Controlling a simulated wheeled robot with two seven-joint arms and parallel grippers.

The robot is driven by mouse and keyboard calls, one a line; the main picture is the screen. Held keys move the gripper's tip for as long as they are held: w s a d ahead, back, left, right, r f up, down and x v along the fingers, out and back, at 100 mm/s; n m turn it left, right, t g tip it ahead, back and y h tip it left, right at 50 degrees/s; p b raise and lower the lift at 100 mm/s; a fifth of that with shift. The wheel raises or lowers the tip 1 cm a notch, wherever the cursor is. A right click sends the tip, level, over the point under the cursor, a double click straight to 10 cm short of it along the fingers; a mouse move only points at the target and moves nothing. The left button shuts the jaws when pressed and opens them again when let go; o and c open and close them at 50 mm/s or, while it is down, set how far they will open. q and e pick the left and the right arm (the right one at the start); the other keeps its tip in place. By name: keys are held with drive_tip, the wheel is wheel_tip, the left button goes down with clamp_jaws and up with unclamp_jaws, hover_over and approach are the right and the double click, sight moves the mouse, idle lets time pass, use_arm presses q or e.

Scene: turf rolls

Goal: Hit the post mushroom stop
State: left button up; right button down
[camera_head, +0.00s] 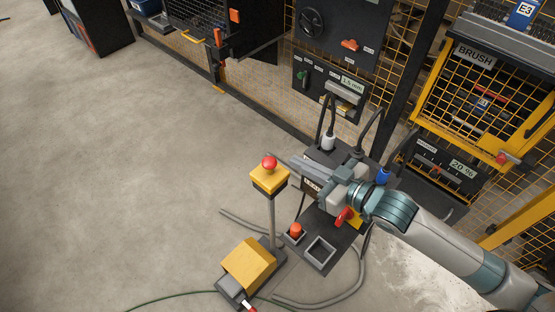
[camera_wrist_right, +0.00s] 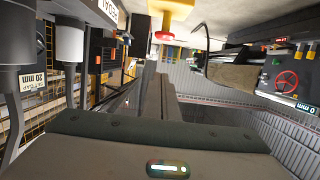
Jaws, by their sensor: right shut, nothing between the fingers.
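The post mushroom stop (camera_head: 269,161) is a red button on top of a yellow box (camera_head: 268,180) on a thin grey post. My right gripper (camera_head: 290,160) is shut and empty, coming in from the right with its fingers pointing left. Its tips look just right of the red button; I cannot tell whether they touch it. In the right wrist view, which looks upside down, the red button (camera_wrist_right: 165,37) shows under the yellow box (camera_wrist_right: 172,14), beyond the shut fingers (camera_wrist_right: 151,75). My left gripper is not in view.
A dark cabinet with plugged cables stands under my right arm, with another red button (camera_head: 296,230) and a red handle (camera_head: 344,214). A yellow pedal cover (camera_head: 249,264) sits by the post foot. Hoses lie around it. Yellow mesh fencing (camera_head: 480,90) stands behind. The floor at left is clear.

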drive_tip(key=p, duration=0.2)
hover_over(275, 165)
drive_tip(key=s+d, duration=0.1)
drive_tip(key=f, duration=0.4)
drive_tip(key=shift+w+a+f+p, duration=0.15)
drive_tip(key=shift+w+f+p, duration=0.1)
drive_tip(key=shift+p, duration=0.1)
drive_tip(key=shift+f, duration=0.7)
drive_tip(key=shift+f, duration=0.15)
drive_tip(key=shift+f+b, duration=0.35)
drive_tip(key=shift+f, duration=0.55)
drive_tip(key=shift+s, duration=0.1)
drive_tip(key=shift+f, duration=0.1)
